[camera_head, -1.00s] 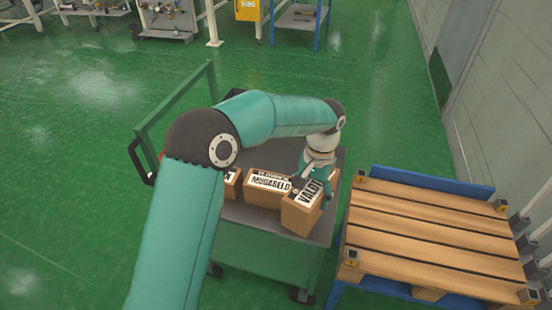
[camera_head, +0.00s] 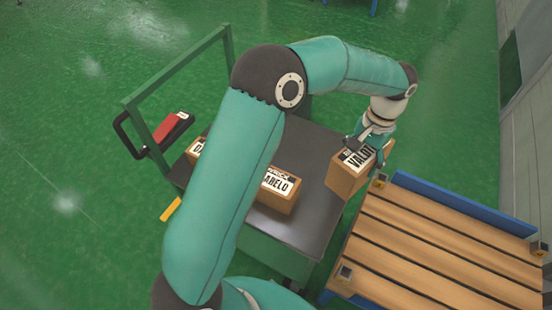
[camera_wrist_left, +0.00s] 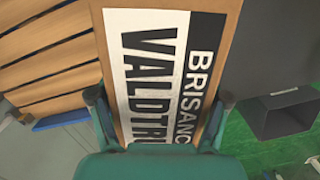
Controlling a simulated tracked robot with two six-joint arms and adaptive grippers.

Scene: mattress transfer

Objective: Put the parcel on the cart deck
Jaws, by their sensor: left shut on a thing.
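The parcel, a brown carton with a black and white label reading VALDT..., is in the head view (camera_head: 347,180) at the right edge of the cart deck (camera_head: 305,160), beside the pallet. My left gripper (camera_head: 374,133) is shut on it from above. I cannot tell whether the parcel touches the deck. In the left wrist view the parcel (camera_wrist_left: 145,75) fills the middle, with a finger of my left gripper (camera_wrist_left: 160,105) at each side. My left arm hides part of the deck. My right gripper is not in view.
The cart's green handle frame (camera_head: 180,68) rises at the left.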

